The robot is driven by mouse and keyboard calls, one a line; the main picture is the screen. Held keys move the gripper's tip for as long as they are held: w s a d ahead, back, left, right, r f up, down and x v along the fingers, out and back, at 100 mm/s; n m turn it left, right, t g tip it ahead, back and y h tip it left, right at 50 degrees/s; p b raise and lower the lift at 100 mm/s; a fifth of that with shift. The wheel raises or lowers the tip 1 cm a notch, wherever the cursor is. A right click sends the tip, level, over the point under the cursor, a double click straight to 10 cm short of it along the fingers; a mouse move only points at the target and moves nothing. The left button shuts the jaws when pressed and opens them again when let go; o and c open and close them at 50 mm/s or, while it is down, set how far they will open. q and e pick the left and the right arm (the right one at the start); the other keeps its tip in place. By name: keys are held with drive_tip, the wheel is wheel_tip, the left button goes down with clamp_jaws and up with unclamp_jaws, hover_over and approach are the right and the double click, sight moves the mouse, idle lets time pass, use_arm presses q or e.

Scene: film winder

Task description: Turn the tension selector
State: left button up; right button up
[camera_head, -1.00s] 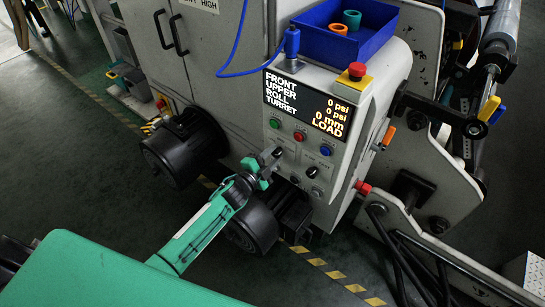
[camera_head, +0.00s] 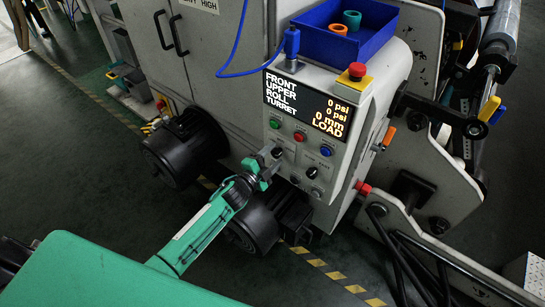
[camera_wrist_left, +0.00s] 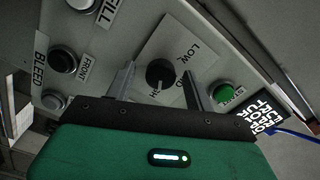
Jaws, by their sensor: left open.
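The tension selector is a black round knob (camera_wrist_left: 160,73) on a pale square plate (camera_wrist_left: 178,52), seen in the left wrist view. LOW is readable at the plate's upper right; other lettering is partly hidden by the knob and the right finger. A small white mark shows on the knob's lower side. My left gripper (camera_wrist_left: 159,88) is open, with one finger on each side of the knob and visible gaps to it. In the head view my left gripper (camera_head: 270,164) is at the lower left of the control panel (camera_head: 300,158). My right gripper is not in view.
A green START button (camera_wrist_left: 224,93) lies just right of the right finger. A display (camera_head: 306,104) and a red stop button (camera_head: 356,71) sit higher on the machine, below a blue bin (camera_head: 345,40).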

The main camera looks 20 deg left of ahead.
use_arm(q)
drive_tip(key=shift+s, duration=0.1)
drive_tip(key=v, duration=1.3)
drive_tip(key=shift+s, duration=0.3)
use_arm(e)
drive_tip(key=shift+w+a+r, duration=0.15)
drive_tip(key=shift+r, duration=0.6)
use_arm(q)
drive_tip(key=shift+a, duration=0.1)
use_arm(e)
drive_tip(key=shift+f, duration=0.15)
